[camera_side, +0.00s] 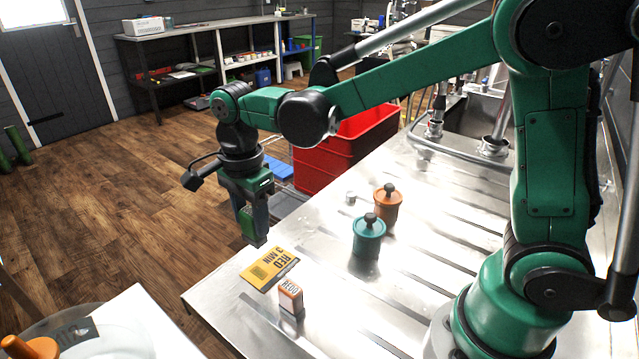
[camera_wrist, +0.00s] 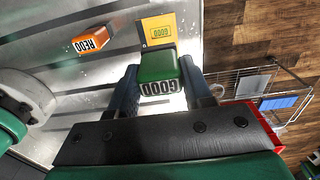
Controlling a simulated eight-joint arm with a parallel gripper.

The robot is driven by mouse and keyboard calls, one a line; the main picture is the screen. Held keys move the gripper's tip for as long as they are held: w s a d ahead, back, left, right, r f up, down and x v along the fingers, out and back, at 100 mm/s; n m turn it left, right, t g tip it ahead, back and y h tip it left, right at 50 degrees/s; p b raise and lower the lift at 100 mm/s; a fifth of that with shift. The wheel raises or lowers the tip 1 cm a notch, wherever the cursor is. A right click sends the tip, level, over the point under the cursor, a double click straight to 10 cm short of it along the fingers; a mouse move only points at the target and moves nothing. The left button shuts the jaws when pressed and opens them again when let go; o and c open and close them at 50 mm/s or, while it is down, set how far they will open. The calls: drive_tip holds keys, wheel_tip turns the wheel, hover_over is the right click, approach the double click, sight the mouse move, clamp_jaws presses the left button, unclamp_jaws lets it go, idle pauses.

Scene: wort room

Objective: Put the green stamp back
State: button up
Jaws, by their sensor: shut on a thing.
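My gripper (camera_side: 256,236) is shut on the green stamp (camera_wrist: 158,66), which shows between the fingers in the wrist view with the word GOOD on its near face. In the side view the gripper hangs over the far left edge of the metal bench (camera_side: 425,262), and the fingers mostly hide the stamp. A yellow card (camera_side: 268,268) reading RED 3 MIN lies on the bench close to the gripper; it also shows beyond the stamp in the wrist view (camera_wrist: 159,29). An orange and white stamp (camera_side: 291,297) marked REDO stands beside the card.
A teal lidded pot (camera_side: 368,242) and an orange lidded pot (camera_side: 386,212) stand mid-bench, with a small pale piece (camera_side: 351,198) nearby. A red crate (camera_side: 345,150) is behind the bench. A white surface (camera_side: 140,320) is at lower left. The bench's near middle is clear.

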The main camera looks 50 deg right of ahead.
drive_tip(key=s+d+r, duration=0.5)
drive_tip(key=s+r, duration=0.5)
drive_tip(key=r, duration=0.2)
drive_tip(key=f, duration=1.9)
drive_tip(key=shift+s+d+f, duration=0.2)
drive_tip(key=shift+f, duration=0.1)
drive_tip(key=o, duration=1)
